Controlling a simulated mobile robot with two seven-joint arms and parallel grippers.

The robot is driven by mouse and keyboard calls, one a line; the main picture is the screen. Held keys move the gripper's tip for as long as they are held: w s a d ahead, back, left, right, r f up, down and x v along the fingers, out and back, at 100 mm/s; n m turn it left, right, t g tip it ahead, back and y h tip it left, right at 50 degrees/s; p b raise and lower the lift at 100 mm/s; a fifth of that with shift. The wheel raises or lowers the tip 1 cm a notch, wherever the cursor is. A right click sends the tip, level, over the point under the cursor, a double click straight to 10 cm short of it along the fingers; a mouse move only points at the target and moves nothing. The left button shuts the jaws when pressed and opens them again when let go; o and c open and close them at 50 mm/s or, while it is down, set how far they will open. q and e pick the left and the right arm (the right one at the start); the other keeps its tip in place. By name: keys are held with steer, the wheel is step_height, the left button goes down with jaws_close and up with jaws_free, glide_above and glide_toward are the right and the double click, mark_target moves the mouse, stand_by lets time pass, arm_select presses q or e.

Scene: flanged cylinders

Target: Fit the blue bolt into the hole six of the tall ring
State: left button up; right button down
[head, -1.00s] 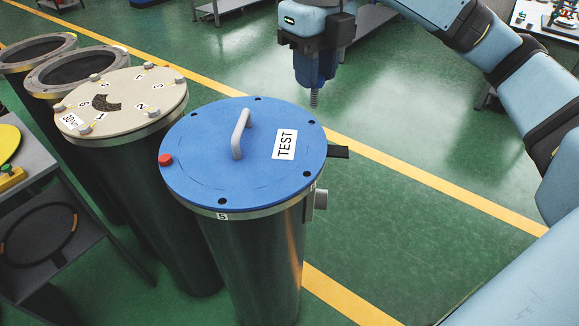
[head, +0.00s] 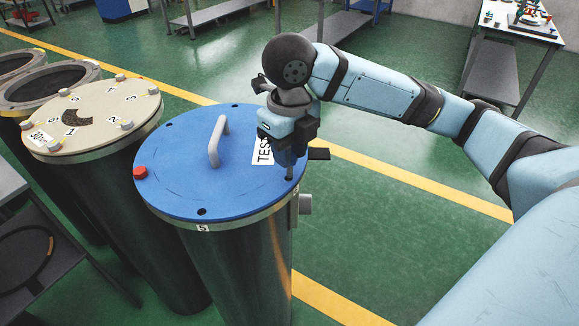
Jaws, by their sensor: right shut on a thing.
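The tall ring (head: 243,219) is the metal flange at the top of the nearest dark cylinder, under a blue lid (head: 185,180) with a handle and a TEST label. Number 5 marks its front rim. A mark that looks like 6 is at its right rim. My right gripper (head: 289,153) is over the lid's right edge, pointing down, shut on the blue bolt (head: 289,170). The bolt is mostly hidden by the gripper, and its tip is at the lid near the mark on the right. I cannot tell whether it is in the hole. My left gripper is not in view.
A red bolt (head: 140,172) sits at the lid's left edge. A beige-lidded cylinder (head: 95,108) with numbered bolts and open cylinders (head: 50,82) stand to the left. A grey shelf (head: 30,265) is at lower left. Green floor is clear on the right.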

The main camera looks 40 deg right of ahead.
mark_target(289, 176)
step_height(289, 176, down, 4)
steer(key=shift+f, duration=0.1)
steer(key=shift+f, duration=0.1)
steer(key=c, duration=0.9)
jaws_free()
step_height(289, 176, up, 12)
steer(key=shift+r+p, duration=0.15)
steer(key=shift+p, duration=0.15)
